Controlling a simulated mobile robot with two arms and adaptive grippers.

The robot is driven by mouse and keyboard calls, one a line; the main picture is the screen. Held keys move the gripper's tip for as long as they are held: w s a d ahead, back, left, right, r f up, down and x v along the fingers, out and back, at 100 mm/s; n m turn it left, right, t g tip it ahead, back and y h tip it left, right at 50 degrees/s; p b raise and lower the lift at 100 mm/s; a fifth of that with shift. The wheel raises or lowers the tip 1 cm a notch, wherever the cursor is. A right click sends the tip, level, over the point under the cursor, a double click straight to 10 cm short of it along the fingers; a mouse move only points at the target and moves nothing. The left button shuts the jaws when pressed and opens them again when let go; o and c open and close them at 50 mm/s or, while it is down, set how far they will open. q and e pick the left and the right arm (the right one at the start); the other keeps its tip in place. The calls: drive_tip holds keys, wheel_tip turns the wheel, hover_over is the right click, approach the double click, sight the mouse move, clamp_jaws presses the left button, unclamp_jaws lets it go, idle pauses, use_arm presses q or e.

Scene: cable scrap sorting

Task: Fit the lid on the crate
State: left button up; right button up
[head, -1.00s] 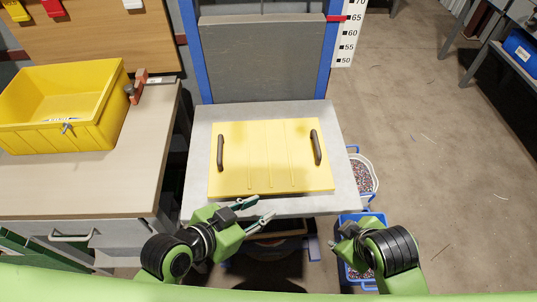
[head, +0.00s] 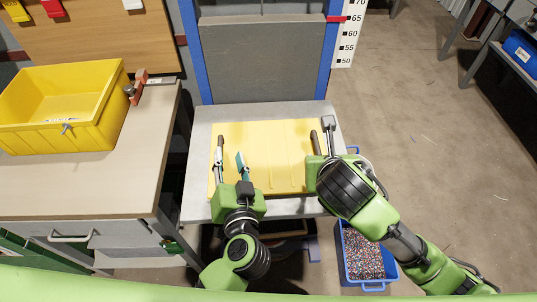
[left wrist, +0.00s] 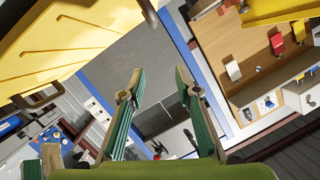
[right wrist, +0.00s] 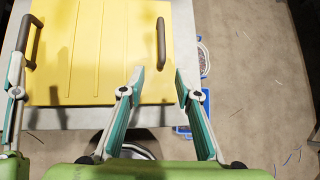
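The yellow lid (head: 268,150) lies flat on a grey platform, with a dark left handle (head: 220,145) and a dark right handle (head: 314,143). The open yellow crate (head: 95,135) stands on the bench at left. My left gripper (head: 230,163) is open over the lid's left part, one finger close to the left handle. My right gripper (head: 322,148) is beside the right handle and hides part of it. In the right wrist view its fingers (right wrist: 160,73) are apart and empty, with the right handle (right wrist: 161,42) ahead. I cannot tell whether either gripper touches a handle.
The grey platform (head: 200,125) stands before a grey upright panel (head: 265,62) between blue posts. The wooden bench (head: 70,190) adjoins it at left, with a red clamp-like item (head: 136,88) near the crate. A blue bin of granules (head: 362,255) stands on the floor below right.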

sight(221, 144)
use_arm(q)
drive_tip(key=f, duration=0.1)
drive_tip(key=s+f+g, duration=0.1)
drive_tip(key=f, duration=0.1)
drive_tip(key=shift+s+a+f+m+g+y, duration=0.1)
drive_tip(key=shift+s+a+m+g+y, duration=0.05)
drive_tip(key=shift+a+m+g+y, duration=0.15)
use_arm(e)
drive_tip(key=shift+w+r+n, duration=0.3)
drive_tip(key=shift+r+n, duration=0.05)
drive_tip(key=shift+n, duration=0.45)
